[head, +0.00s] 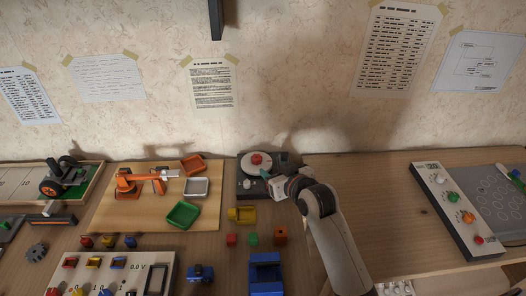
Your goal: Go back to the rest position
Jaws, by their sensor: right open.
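My right gripper (268,177) is at the middle of the head view, at the end of my white arm coming up from the lower right. It is small in view and is open. It is beside a dark square device (246,187) with a round pale disc (250,166) and a red piece (257,158) on top. I cannot tell whether the fingers touch the device. My left gripper does not show.
A board (105,215) at left holds a small orange robot arm (128,185) and red, white and green trays (184,214). Coloured blocks and a blue holder (265,275) lie in front. A knob panel (455,208) stands at right. The wooden surface (370,190) right of my arm is clear.

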